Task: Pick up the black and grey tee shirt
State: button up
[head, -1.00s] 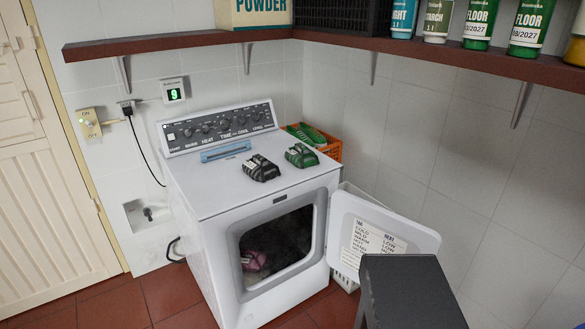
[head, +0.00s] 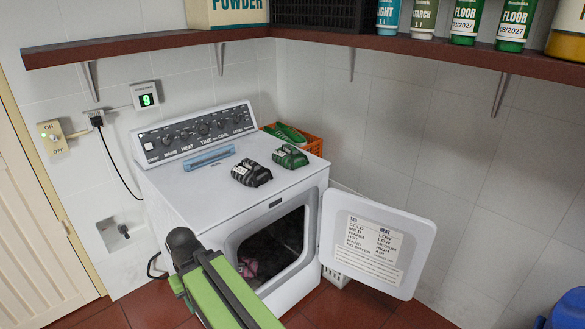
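A small black and grey item (head: 251,173) lies on the front part of the white dryer's top (head: 200,190). It may be the folded tee shirt, but its make is too small to tell. A similar green and black item (head: 290,156) lies just behind and right of it. Inside the open dryer drum are dark contents and a pinkish cloth (head: 247,266), largely in shadow. My green arm reaches up from the bottom, in front of the dryer's left front. No fingertips of my gripper show, and nothing on the dryer top is touched.
The dryer door (head: 375,245) stands open to the right. A light blue strip-like item (head: 209,158) lies by the control panel. An orange basket (head: 312,143) stands behind the dryer. A brown shelf (head: 400,50) with containers runs above. Red floor shows right of the dryer.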

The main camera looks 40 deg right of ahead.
aim_at(249, 173)
jog(key=u, duration=0.05)
jog(key=i, duration=1)
jog(key=z, duration=0.1)
